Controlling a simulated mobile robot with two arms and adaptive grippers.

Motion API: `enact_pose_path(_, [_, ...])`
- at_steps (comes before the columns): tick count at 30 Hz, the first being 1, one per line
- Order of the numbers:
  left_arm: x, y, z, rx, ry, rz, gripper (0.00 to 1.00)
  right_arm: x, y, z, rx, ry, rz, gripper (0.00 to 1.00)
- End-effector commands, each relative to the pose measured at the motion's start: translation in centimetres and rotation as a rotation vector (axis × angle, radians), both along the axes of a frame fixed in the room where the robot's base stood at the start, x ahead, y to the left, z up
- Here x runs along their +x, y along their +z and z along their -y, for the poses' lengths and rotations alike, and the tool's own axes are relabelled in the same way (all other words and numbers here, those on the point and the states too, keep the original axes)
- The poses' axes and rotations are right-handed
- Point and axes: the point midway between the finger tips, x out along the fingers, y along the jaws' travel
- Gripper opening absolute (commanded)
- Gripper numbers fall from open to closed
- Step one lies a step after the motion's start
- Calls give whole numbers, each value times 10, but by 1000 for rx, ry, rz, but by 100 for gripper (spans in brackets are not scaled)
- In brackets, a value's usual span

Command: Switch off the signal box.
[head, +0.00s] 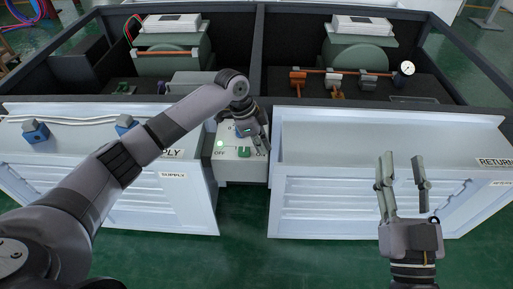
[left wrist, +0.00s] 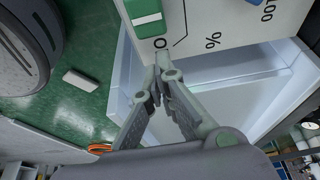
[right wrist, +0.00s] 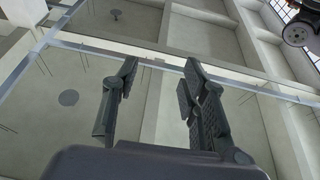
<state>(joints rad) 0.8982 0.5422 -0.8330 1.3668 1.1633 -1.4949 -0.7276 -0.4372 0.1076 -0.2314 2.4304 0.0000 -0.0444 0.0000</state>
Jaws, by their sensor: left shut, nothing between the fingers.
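The signal box (head: 240,165) is a pale box between the two white damper housings. My left gripper (head: 266,150) is shut and empty in front of the box face, just right of the green switch. In the left wrist view the fingertips (left wrist: 162,58) are close to the face, below the green switch (left wrist: 146,17), beside a round mark and a percent sign; I cannot tell whether they touch it. My right gripper (head: 402,165) is open and empty, raised before the right housing.
The SUPPLY housing (head: 165,205) stands left of the box and the RETURN housing (head: 350,205) right, leaving a narrow gap. Dark bays behind hold motors and an orange linkage with a gauge (head: 407,68). Green floor (head: 245,255) in front is clear.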

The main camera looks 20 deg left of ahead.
Motion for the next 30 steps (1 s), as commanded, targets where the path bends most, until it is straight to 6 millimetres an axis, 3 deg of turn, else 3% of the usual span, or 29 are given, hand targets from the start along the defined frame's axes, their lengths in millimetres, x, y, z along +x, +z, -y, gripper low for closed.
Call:
enact_pose_path(7, [-4, 0, -14, -1, 0, -1, 0, -8, 17, -1, 30, 6, 105, 40])
enact_pose_path(20, [-5, 1, -15, -1, 0, -1, 0, -8, 19, -1, 31, 7, 110, 40])
enact_pose_path(25, [-6, 2, -21, -1, 2, -1, 0, 0, 1, 0, -3, -1, -10, 40])
enact_pose_path(30, [-9, 3, -30, -1, 2, -3, 0, 8, -34, 3, -55, -12, -203, 40])
